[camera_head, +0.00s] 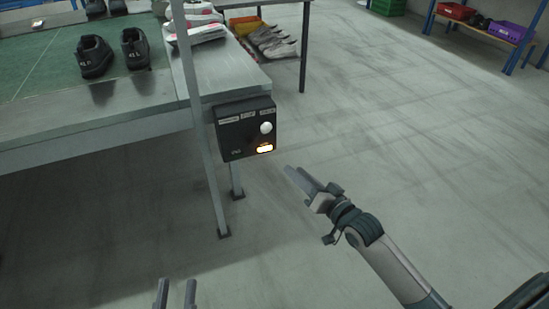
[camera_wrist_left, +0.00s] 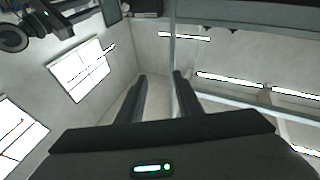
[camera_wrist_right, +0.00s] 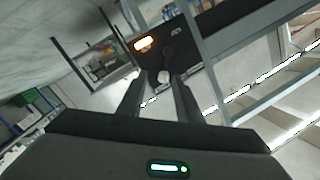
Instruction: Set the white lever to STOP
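A dark control box (camera_head: 231,140) hangs at the corner of the bench. Its white lever knob (camera_head: 266,128) sits at the right side, below the rightmost of three small labels; the label text is too small to read. My right gripper (camera_head: 296,172) is open and empty, below and right of the box, apart from it. In the right wrist view the white knob (camera_wrist_right: 163,77) appears just beyond and between the open fingertips (camera_wrist_right: 157,92). My left gripper (camera_head: 175,287) is open and empty at the bottom of the head view, away from the box.
An orange light (camera_head: 265,149) glows below the knob. A metal post (camera_head: 196,95) stands left of the box. The bench (camera_head: 95,125) carries dark shoes (camera_head: 94,56). The floor right of the box is clear. A shelf (camera_head: 485,28) with crates stands far right.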

